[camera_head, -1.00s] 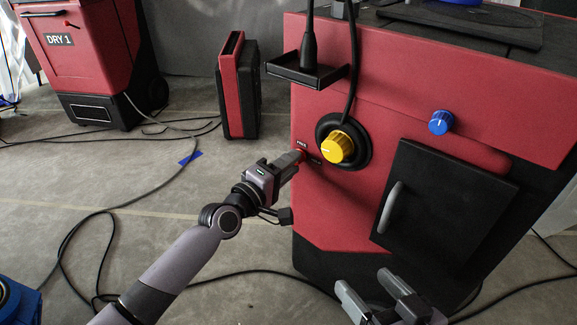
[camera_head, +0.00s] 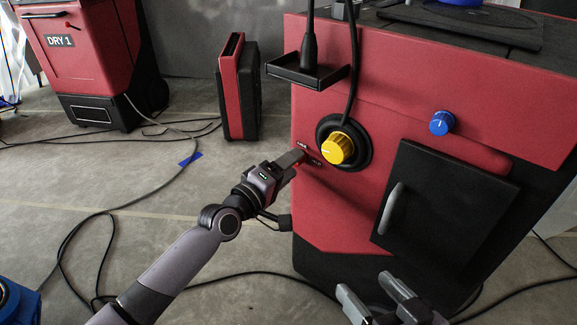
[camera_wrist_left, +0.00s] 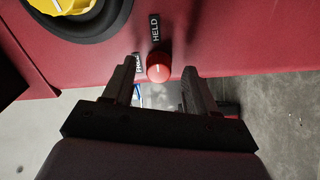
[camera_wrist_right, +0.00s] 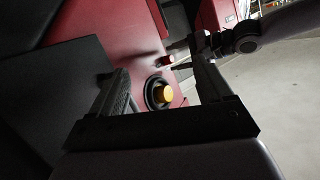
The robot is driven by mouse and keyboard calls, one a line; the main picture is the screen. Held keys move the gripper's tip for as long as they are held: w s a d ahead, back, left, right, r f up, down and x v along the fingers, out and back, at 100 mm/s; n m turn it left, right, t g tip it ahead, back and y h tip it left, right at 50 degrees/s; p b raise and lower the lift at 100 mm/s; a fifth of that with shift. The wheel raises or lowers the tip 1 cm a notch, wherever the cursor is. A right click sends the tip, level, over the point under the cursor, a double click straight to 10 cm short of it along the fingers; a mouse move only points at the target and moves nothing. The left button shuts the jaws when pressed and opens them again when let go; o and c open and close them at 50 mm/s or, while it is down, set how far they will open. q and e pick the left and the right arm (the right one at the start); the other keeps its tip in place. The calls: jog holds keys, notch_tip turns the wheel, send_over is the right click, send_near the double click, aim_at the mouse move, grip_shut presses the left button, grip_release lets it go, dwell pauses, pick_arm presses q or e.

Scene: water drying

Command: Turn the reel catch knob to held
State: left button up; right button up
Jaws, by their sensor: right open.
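The reel catch knob is a small round red knob (camera_wrist_left: 158,68) with a short pale mark, on the red cabinet front. A black HELD label (camera_wrist_left: 155,28) is above it in the left wrist view, and a second label (camera_wrist_left: 137,63) is beside it, partly hidden by a finger. My left gripper (camera_wrist_left: 160,75) is open, with a finger on each side of the knob and visible gaps to it. In the head view the left gripper (camera_head: 294,159) largely hides the knob. My right gripper (camera_head: 364,281) is open and empty, low before the cabinet. Its wrist view shows the knob (camera_wrist_right: 167,58).
A yellow knob (camera_head: 338,149) on a black disc is close right of the left gripper. A blue knob (camera_head: 441,123) and a black door (camera_head: 450,210) with a grey handle are further right. A small black shelf (camera_head: 305,75) juts out above. Cables cross the floor.

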pick_arm(q)
jog(key=p+v, duration=0.2)
jog(key=v, duration=0.5)
pick_arm(e)
jog(key=shift+w+a+r+m+g+y, duration=0.15)
jog(key=shift+a+m+g+y, duration=0.05)
jog(key=shift+a, duration=0.25)
jog(key=shift+w+a+r+m+g+y, duration=0.1)
jog(key=shift+a+r+m+g+y, duration=0.1)
jog(key=shift+a, duration=0.2)
pick_arm(q)
jog(key=shift+r, duration=0.1)
pick_arm(e)
jog(key=shift+f, duration=0.1)
